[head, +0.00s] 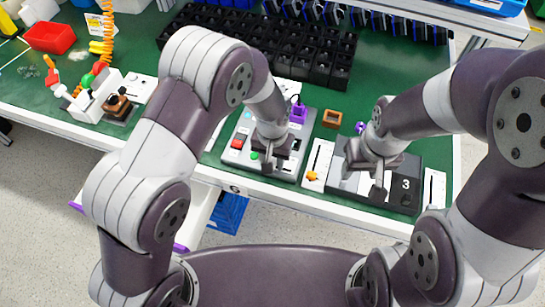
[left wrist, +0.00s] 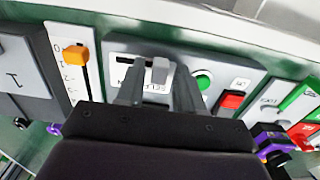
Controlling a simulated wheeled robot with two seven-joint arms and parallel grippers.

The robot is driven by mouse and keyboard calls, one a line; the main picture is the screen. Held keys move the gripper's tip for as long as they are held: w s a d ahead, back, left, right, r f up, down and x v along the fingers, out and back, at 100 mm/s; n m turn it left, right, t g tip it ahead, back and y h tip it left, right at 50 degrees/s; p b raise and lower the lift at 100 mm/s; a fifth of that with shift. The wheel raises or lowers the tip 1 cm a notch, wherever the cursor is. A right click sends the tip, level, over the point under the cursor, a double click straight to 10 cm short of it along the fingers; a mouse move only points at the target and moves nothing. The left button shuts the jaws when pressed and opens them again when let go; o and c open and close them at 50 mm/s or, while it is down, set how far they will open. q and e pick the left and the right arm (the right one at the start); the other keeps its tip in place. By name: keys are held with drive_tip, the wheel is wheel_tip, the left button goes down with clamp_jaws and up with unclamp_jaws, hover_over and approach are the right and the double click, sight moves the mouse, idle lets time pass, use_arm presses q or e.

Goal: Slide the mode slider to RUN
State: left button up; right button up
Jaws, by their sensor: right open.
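The mode slider shows in the left wrist view as a grey knob (left wrist: 160,70) at the right end of a short slot. Its white label (left wrist: 118,73) is partly covered by a finger, and I cannot read the marks fully. My left gripper (left wrist: 157,92) has its two fingers apart, one to each side of the knob; I cannot tell if either touches it. In the head view my left gripper (head: 266,167) is over the front part of the grey panel (head: 232,157) and hides the slider. My right gripper (head: 366,186) is open and empty above the dark box marked 3 (head: 405,197).
A green button (left wrist: 203,80) and a red switch (left wrist: 231,100) sit right of the slider in the left wrist view. An orange slider knob (left wrist: 77,53) on a white scale is to the left. A black rack (head: 325,70) and a small brown box (head: 332,119) stand behind.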

sight(289, 170)
use_arm(q)
clamp_jaws()
drive_tip(key=shift+s+d, duration=0.2)
drive_tip(key=shift+d, duration=0.5)
drive_tip(key=shift+s+d, duration=0.25)
drive_tip(key=shift+d, duration=0.45)
drive_tip(key=shift+s+d, duration=0.2)
drive_tip(key=shift+d, duration=0.5)
drive_tip(key=shift+a, duration=0.1)
drive_tip(key=shift+o, duration=0.3)
unclamp_jaws()
drive_tip(key=shift+o, duration=1.3)
drive_tip(key=shift+d, duration=0.25)
drive_tip(key=shift+a+r, duration=0.1)
wheel_tip(289, 170, up, 13)
drive_tip(key=shift+f, duration=0.2)
